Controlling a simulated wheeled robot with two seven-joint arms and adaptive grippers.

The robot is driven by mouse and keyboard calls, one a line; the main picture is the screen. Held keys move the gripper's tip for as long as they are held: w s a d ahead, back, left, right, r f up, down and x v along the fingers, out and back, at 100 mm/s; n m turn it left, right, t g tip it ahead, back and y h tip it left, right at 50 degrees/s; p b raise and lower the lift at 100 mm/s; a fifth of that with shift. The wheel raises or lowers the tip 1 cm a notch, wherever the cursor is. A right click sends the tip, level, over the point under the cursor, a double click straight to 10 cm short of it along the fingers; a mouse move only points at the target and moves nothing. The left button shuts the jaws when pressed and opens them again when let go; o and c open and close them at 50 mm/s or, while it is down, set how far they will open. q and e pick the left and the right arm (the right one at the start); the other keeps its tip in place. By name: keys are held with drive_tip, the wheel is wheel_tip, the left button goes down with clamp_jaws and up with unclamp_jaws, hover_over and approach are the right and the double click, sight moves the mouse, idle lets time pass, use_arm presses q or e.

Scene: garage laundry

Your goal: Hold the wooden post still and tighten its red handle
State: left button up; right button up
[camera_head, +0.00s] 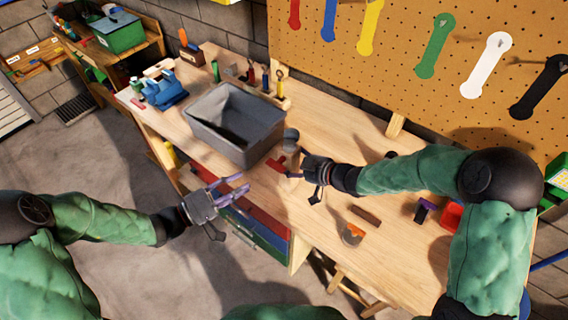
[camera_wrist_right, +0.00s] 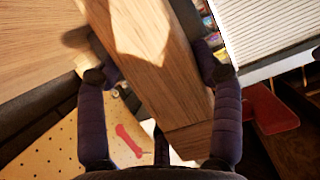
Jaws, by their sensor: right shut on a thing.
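The wooden post (camera_wrist_right: 150,60) fills the middle of the right wrist view, between the two fingers of my right gripper (camera_wrist_right: 158,74). My right gripper (camera_head: 297,164) is shut on it over the workbench; in the head view the post is mostly hidden by the gripper. The red handle (camera_head: 276,165) shows just left of the right gripper, near the bench's front edge. My left gripper (camera_head: 238,187) is open and empty, left of and nearer than the red handle, with its fingers apart and pointing towards the bench.
A grey bin (camera_head: 236,120) stands on the workbench (camera_head: 335,150) just behind the red handle. A grey round object (camera_head: 291,138) is beside the bin. A wooden block (camera_head: 365,215) and an orange-and-grey item (camera_head: 352,235) lie to the right. A pegboard (camera_head: 400,60) with coloured wrenches stands behind.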

sight(275, 165)
use_arm(q)
drive_tip(key=w+d+n, duration=0.2)
drive_tip(key=d+n, duration=0.1)
drive_tip(key=n, duration=0.8)
drive_tip(key=w+d+n, duration=0.2)
drive_tip(key=d+n, duration=0.1)
drive_tip(key=n, duration=0.8)
drive_tip(key=w+d+n+g, duration=0.1)
drive_tip(key=w+d+n, duration=0.1)
drive_tip(key=n, duration=0.9)
drive_tip(key=shift+x, duration=0.8)
drive_tip(key=shift+s, duration=0.1)
clamp_jaws()
